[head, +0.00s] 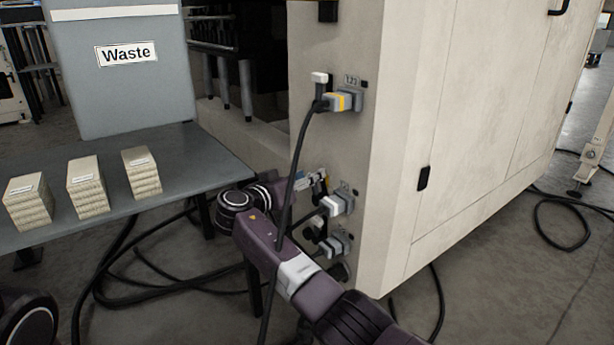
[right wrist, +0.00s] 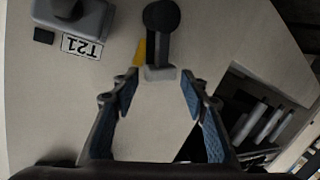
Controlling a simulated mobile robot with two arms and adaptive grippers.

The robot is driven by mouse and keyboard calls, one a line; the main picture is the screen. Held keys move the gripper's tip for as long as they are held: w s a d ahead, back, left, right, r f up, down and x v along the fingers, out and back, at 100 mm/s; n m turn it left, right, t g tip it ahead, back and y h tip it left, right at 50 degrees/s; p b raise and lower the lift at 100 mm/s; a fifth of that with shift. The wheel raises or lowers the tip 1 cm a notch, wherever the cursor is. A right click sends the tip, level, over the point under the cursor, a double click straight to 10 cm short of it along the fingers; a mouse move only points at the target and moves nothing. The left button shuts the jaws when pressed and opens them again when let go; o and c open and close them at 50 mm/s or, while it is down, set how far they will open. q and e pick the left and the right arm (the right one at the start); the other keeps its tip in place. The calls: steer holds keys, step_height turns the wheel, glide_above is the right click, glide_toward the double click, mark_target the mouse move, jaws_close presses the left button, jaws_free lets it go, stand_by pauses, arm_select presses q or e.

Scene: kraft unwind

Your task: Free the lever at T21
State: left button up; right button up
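The T21 label (right wrist: 82,47) shows upside down in the right wrist view, beside a grey connector housing (right wrist: 78,14). The lever (right wrist: 161,42) has a dark round knob, a dark stem and a grey end, with a yellow piece beside it. My right gripper (right wrist: 160,86) is open, its blue-padded fingertips on either side of the lever's grey end, with gaps on both sides. In the head view my right gripper (head: 311,181) is at the cabinet's narrow face, left of the middle connector (head: 339,204). My arm and a cable partly hide this area. My left gripper is not in view.
A black cable hangs from the upper connector (head: 342,101) and crosses in front of my right arm. A lower connector (head: 338,244) sits below. Loose cables lie on the floor.

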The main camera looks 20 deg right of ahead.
steer(key=shift+o, duration=0.5)
steer(key=shift+a, duration=0.1)
steer(key=v, duration=1.2)
steer(key=shift+c, duration=0.2)
